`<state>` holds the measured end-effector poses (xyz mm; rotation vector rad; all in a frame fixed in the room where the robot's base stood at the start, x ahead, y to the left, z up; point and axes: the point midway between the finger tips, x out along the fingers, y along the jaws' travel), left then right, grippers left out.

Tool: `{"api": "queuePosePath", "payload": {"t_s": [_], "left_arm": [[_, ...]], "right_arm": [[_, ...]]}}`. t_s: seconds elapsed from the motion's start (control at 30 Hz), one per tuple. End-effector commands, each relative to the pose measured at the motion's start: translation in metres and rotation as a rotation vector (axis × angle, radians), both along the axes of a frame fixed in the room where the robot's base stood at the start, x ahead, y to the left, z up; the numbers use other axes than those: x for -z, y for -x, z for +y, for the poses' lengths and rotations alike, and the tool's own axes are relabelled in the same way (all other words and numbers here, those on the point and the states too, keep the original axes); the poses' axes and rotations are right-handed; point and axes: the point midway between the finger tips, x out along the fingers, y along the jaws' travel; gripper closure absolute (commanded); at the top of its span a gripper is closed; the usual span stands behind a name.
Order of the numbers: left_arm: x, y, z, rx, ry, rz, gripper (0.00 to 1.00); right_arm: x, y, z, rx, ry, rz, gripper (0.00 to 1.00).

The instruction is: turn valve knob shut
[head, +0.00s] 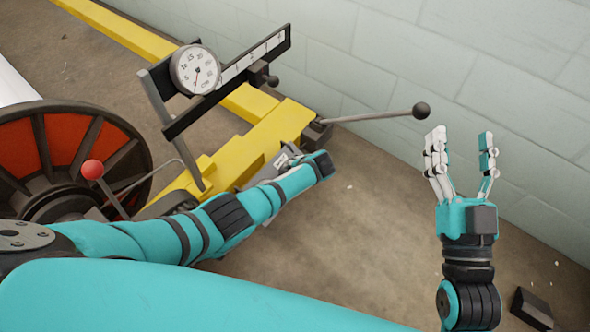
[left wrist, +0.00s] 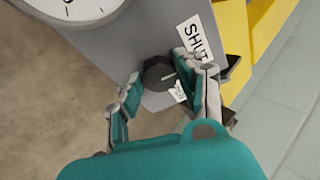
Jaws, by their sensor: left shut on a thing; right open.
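The valve knob (left wrist: 158,72) is dark and round with a pale pointer line, on a grey panel (left wrist: 150,38). A white label reading SHUT (left wrist: 194,38) is beside it, and a smaller white label (left wrist: 178,92) lies near the right finger. In the left wrist view my left gripper (left wrist: 165,90) has its fingers either side of the knob and is shut on it. In the head view my left gripper (head: 290,157) is at the grey part by the yellow frame; the knob is hidden there. My right gripper (head: 461,150) is open, empty and raised, apart from everything.
A dial gauge (head: 195,70) and a marked bar (head: 240,72) stand above the yellow frame (head: 250,130). A lever with a dark ball (head: 421,110) sticks out right. A red-ball lever (head: 92,170) and a spoked wheel (head: 70,145) are left. A dark block (head: 532,308) lies lower right.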

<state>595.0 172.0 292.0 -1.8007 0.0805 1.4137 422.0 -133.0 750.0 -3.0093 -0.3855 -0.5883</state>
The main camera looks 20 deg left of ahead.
Motion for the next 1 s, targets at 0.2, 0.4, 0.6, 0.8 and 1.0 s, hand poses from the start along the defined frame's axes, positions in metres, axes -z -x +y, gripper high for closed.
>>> {"api": "queuePosePath", "payload": {"t_s": [0.2,0.4,0.6,0.8,1.0], "left_arm": [[0.0013,0.0018,-0.0005,-0.05,0.013,-0.028,0.96],[0.0012,0.0017,-0.0002,-0.065,0.015,-0.037,0.95],[0.0012,0.0017,-0.0002,-0.066,0.016,-0.037,0.95],[0.0012,0.0016,-0.0003,-0.065,0.016,-0.038,0.52],[0.0006,0.0008,-0.0002,-0.064,0.016,-0.039,0.4]], "right_arm": [[-0.0022,0.0007,0.0001,-0.001,-0.003,-0.014,0.4],[-0.0029,0.0009,0.0003,-0.001,-0.005,-0.016,0.4],[-0.003,0.001,0.0004,-0.001,-0.005,-0.017,0.4],[-0.003,0.0011,0.0006,-0.003,-0.006,-0.017,0.4],[-0.003,0.001,0.0008,-0.003,-0.006,-0.018,0.4]]}}
